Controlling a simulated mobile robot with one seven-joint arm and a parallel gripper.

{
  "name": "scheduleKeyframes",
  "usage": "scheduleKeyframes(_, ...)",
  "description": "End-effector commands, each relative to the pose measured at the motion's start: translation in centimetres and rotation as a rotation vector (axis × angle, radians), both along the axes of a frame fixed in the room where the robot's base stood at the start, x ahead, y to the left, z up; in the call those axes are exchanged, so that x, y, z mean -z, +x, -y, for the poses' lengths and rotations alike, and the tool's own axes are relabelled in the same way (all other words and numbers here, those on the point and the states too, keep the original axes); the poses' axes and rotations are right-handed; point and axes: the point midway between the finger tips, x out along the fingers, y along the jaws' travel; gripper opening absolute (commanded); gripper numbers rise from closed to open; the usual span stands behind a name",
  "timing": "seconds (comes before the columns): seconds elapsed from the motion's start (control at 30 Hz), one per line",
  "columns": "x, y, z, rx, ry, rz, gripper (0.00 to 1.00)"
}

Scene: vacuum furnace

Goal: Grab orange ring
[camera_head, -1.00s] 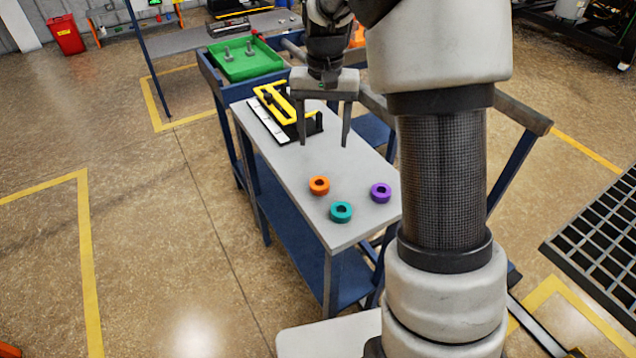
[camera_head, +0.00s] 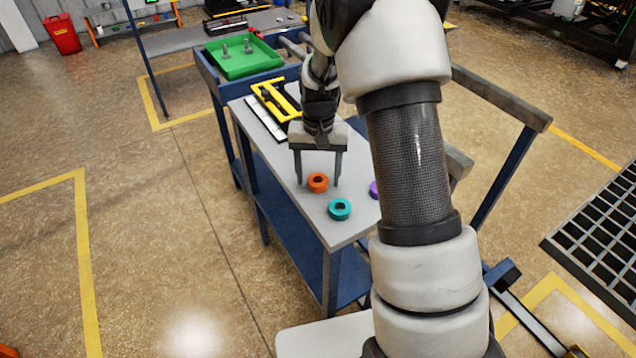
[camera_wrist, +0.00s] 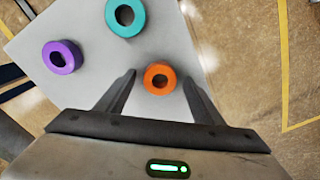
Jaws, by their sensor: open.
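The orange ring (camera_head: 317,183) lies flat on the grey tabletop of a blue cart. My gripper (camera_head: 317,184) is open, its two fingers pointing down on either side of the orange ring in the head view. In the wrist view the orange ring (camera_wrist: 159,78) shows between and just beyond the fingertips of my gripper (camera_wrist: 159,76), with a gap on each side. I cannot tell how high the fingertips are above the table. Nothing is held.
A teal ring (camera_head: 340,209) lies close in front of the orange one. A purple ring (camera_head: 374,189) is partly hidden by my arm. A yellow-handled black fixture (camera_head: 275,101) and a green tray (camera_head: 243,57) are farther back. The tabletop's left front (camera_head: 322,222) is clear.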

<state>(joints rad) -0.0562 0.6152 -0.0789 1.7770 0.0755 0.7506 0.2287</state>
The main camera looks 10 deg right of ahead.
Motion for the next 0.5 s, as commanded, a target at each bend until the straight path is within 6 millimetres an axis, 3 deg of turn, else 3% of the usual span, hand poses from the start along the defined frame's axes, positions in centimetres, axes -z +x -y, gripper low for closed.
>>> scheduleKeyframes(0.23, 0.13, 0.01, 0.0, 0.0, 0.0, 0.0, 0.6)
scheduleKeyframes(0.5, 0.11, 0.01, 0.0, 0.0, 0.0, 0.0, 0.14)
